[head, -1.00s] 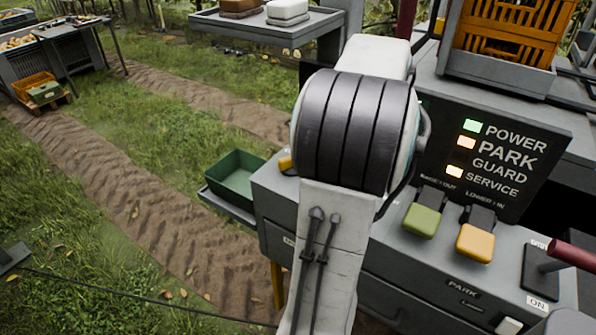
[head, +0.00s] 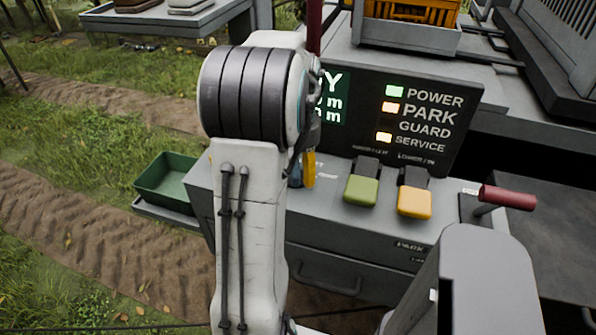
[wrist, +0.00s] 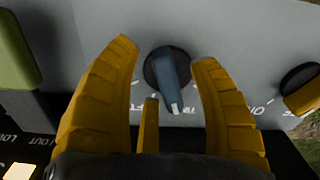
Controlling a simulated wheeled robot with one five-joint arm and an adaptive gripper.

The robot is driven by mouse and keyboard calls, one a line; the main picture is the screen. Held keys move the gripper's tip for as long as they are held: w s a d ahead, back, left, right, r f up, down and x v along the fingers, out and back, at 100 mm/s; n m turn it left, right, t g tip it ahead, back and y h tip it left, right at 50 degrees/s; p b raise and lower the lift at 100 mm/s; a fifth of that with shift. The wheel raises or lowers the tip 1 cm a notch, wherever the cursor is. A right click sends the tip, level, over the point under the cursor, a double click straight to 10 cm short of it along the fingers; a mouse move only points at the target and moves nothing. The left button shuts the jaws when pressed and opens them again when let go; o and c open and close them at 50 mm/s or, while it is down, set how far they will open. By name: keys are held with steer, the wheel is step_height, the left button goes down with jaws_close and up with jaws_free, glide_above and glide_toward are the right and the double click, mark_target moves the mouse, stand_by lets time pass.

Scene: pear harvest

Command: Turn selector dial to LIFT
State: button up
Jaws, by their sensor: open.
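The selector dial (wrist: 170,72) is a blue-grey knob on a dark round base in the wrist view. Its white-tipped end points down and slightly right in that picture. The printed labels around it are partly hidden by my fingers, so I cannot tell which one it points at. My gripper (wrist: 168,54) is open, with one yellow finger on each side of the knob; I cannot tell whether they touch it. In the head view my gripper (head: 309,168) is a yellow finger low over the console, with a bit of the blue dial (head: 295,176) beside it.
A green paddle (head: 361,190) and a yellow paddle (head: 414,202) stand right of the dial. A yellow-knobbed switch (wrist: 303,95) is at the wrist view's right. Behind is a dark panel (head: 464,125) with lit lamps; a red-handled lever (head: 506,197) stands farther right.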

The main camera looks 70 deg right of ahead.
steer(key=shift+f, duration=0.3)
steer(key=shift+c, duration=0.5)
jaws_close()
